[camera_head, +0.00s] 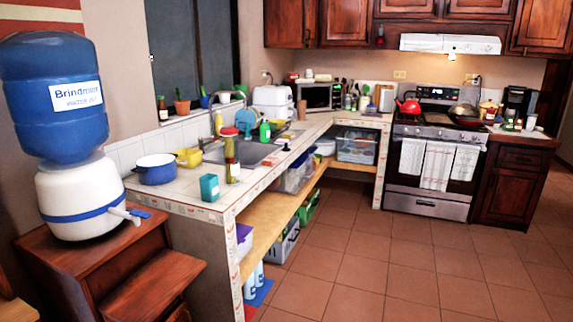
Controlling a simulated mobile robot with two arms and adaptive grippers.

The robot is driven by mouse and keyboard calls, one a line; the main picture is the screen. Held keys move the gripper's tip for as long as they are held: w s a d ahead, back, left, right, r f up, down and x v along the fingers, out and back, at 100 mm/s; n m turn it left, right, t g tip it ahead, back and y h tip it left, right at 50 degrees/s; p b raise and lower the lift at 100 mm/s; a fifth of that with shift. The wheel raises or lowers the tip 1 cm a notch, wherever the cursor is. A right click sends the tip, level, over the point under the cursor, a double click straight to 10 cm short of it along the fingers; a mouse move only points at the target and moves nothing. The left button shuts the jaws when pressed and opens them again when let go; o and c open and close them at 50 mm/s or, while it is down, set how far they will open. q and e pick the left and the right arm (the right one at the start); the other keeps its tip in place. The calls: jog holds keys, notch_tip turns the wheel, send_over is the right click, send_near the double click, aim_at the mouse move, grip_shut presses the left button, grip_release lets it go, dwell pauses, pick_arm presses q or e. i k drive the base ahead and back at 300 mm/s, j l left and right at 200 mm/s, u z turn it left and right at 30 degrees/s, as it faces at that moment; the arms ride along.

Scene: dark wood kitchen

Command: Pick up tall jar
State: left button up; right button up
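A tall jar (232,158) with a red-orange lid and a yellowish body stands upright on the tiled counter (185,190), near its front edge and in front of the sink. Nothing touches it that I can see. Neither of my grippers shows in the head view.
A teal box (209,187) stands to the left of the jar at the counter's edge. A blue pot (155,168) and a yellow container (189,157) are farther left. The sink (243,152) lies behind. The tiled floor (355,265) to the right is clear.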

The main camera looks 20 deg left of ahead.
aim_at(230, 149)
jog(key=i+u, duration=0.2)
jog(key=i, duration=0.2)
jog(key=i+l+u, duration=0.2)
jog(key=i, duration=0.25)
jog(key=i+l+u, duration=0.2)
jog(key=i, duration=0.2)
jog(key=i+l+u, duration=0.2)
jog(key=i, duration=0.2)
